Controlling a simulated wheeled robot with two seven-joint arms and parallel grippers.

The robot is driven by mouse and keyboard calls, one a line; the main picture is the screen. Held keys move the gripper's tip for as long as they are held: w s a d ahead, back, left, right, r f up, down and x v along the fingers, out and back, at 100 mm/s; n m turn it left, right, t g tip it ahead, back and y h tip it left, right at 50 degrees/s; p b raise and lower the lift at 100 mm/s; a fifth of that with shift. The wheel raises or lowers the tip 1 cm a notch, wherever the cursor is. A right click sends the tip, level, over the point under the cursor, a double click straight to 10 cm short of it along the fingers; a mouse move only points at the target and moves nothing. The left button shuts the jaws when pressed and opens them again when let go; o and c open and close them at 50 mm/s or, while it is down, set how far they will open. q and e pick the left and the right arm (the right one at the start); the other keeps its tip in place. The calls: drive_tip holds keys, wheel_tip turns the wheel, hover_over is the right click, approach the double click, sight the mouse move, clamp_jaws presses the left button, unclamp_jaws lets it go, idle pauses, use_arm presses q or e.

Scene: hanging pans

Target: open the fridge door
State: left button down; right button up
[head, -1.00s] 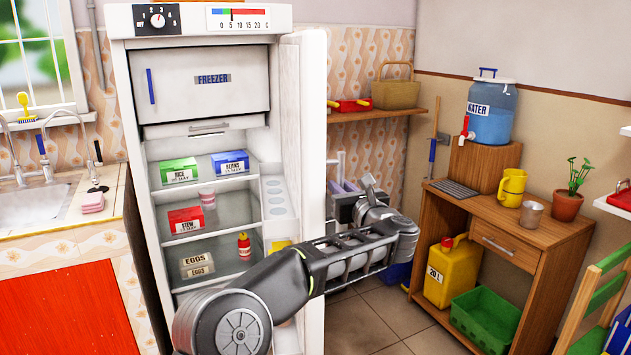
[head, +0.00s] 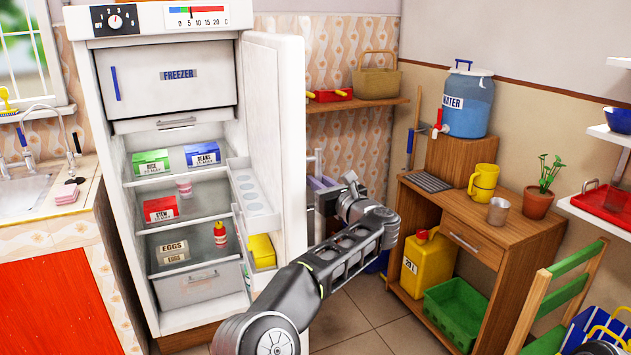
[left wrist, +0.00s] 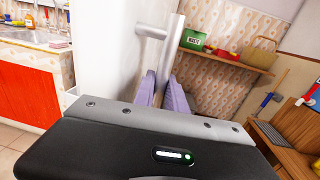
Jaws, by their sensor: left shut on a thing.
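The white fridge (head: 165,130) stands open at the left in the head view, its shelves showing. Its door (head: 276,110) is swung out towards me on the right side, with a rack and a yellow item on its inner side. My left gripper (head: 322,185) is at the door's outer face, partly hidden by my arm. In the left wrist view the grey bar handle (left wrist: 172,45) stands off the white door (left wrist: 105,50). The purple fingers of my left gripper (left wrist: 162,92) are closed around its lower part. My right gripper does not show.
A wooden desk (head: 450,215) with a water dispenser (head: 466,103) and yellow mug stands at the right. A yellow can (head: 428,262) and green crate (head: 456,312) sit under it. A green chair (head: 566,300) is at the right front. Tiled floor is clear between.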

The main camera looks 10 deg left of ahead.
use_arm(q)
drive_tip(key=shift+a+r, duration=0.1)
drive_tip(key=c, duration=1.6)
unclamp_jaws()
drive_tip(key=shift+c, duration=0.2)
drive_tip(key=shift+s, duration=0.1)
drive_tip(key=b+v, duration=0.3)
drive_tip(key=v, duration=0.4)
drive_tip(key=shift+s+d, duration=0.2)
drive_tip(key=shift+d, duration=0.05)
